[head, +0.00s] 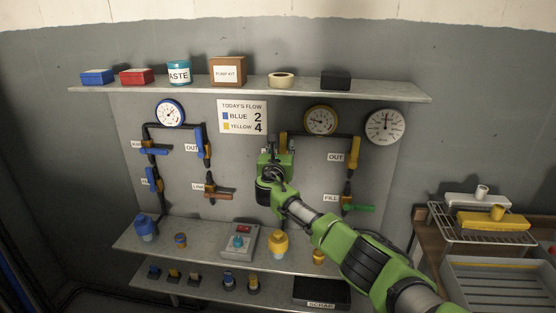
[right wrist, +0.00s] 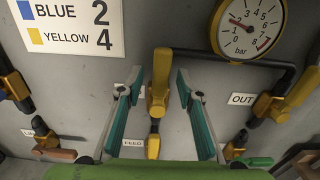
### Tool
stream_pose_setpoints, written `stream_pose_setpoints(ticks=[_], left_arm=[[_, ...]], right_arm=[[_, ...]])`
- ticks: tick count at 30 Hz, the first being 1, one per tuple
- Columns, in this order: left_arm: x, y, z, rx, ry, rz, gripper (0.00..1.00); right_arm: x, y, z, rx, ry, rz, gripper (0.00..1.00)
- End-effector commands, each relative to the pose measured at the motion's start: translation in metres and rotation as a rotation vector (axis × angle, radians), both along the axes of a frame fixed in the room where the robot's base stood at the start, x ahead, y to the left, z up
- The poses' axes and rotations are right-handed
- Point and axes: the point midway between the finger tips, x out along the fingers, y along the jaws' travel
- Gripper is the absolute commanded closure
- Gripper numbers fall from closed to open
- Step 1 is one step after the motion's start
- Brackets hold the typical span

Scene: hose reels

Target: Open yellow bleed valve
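My right gripper (head: 275,165) is in front of the yellow pipework on the panel. In the right wrist view my right gripper (right wrist: 157,100) is open, its two teal fingers apart. An upright yellow valve handle (right wrist: 160,80) shows between the fingers, with a gap on both sides. I cannot tell its depth relative to the fingertips. Below it is another yellow valve body (right wrist: 153,146), beside a label (right wrist: 132,143) whose text seems to end in "EED". I cannot read which valve is marked bleed. My left gripper is not in view.
A yellow gauge (head: 320,120) hangs above. The yellow OUT valve handle (head: 354,152) and green FILL handle (head: 358,208) are to the right, blue valves (head: 153,180) to the left. An upper shelf (head: 300,92) and a lower shelf (head: 195,247) jut out above and below.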

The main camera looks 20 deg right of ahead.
Motion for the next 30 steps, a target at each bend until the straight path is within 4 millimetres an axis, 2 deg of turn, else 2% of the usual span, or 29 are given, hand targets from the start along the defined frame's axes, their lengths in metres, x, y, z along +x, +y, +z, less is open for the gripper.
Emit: stream_pose_setpoints(ticks=[18,24,30], left_arm=[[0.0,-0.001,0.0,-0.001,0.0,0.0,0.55],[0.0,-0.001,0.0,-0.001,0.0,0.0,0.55],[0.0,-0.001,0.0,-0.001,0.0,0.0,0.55]], right_arm=[[-0.065,0.04,-0.001,-0.001,0.002,0.002,0.67],[-0.076,0.047,-0.001,-0.002,0.002,0.001,0.67],[-0.078,0.048,-0.001,-0.002,0.002,0.0,0.67]])
